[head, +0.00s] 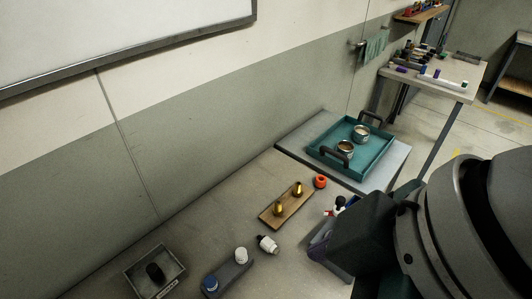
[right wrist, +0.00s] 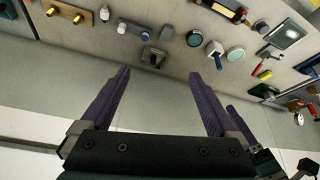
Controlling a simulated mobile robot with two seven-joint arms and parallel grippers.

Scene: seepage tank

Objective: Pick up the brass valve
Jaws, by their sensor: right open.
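Two brass-coloured pieces stand upright on a small wooden board (head: 288,205) on the grey bench, one nearer (head: 278,209) and one farther (head: 298,188). I cannot tell which is the brass valve. In the right wrist view the board (right wrist: 66,13) and both pieces lie at the top left, beyond the fingertips. My right gripper (right wrist: 160,75) has its purple fingers spread wide, with nothing between them. In the head view it is partly hidden behind its own wrist, to the right of the board and apart from it. My left gripper is not in view.
A red ring-shaped piece (head: 320,182) sits just beyond the board. A white fitting (head: 268,244), a dark holder (head: 228,277) and a grey tray (head: 155,272) lie nearer. A teal tray (head: 383,160) with two metal cups stands behind. The wall borders the bench's left side.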

